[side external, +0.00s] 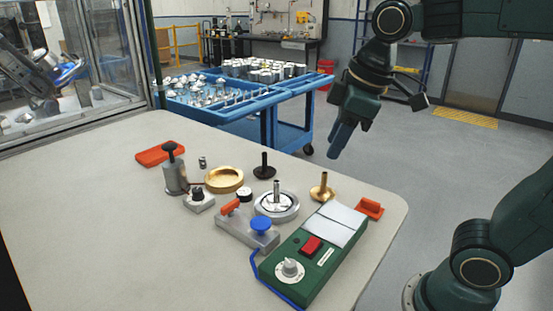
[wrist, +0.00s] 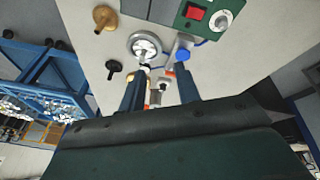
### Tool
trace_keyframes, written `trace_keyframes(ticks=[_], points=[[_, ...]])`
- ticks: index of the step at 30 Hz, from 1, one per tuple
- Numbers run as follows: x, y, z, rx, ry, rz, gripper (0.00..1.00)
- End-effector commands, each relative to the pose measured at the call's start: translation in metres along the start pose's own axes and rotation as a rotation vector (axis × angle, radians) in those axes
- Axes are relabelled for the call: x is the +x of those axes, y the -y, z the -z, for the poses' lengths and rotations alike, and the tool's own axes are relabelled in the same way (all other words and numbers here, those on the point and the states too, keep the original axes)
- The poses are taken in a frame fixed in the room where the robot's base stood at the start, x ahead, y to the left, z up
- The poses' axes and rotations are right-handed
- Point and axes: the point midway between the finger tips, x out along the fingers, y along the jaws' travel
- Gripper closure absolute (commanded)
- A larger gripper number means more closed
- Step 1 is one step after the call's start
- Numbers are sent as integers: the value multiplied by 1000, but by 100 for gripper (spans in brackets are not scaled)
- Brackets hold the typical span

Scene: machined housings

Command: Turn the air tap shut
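A grey block (side external: 236,234) on the table carries a red lever (side external: 231,206) and a round blue knob (side external: 261,224). I take this as the air tap, though I cannot tell whether the lever or the knob is the tap. In the wrist view the blue knob (wrist: 183,55) and part of the red lever (wrist: 170,73) show near the right finger. My gripper (side external: 334,155) hangs in the air above and beyond the table's right side, well apart from the block. In the wrist view its two blue fingers (wrist: 160,72) are apart, with nothing held between them.
A metal ring (side external: 277,206), brass flanged part (side external: 322,189), black stemmed part (side external: 264,168) and grey cylinder (side external: 175,177) stand nearby. The table's left front is clear.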

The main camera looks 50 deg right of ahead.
Motion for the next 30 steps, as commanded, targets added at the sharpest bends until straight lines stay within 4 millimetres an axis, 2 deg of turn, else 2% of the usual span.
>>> trace_keyframes(ticks=[3, 14, 24, 30], points=[[4, -6, 26, -120, 34, 24, 67], [27, -17, 98, -490, 116, 110, 67], [68, -18, 160, -836, 175, 213, 67], [91, -14, 185, -991, 193, 265, 67]])
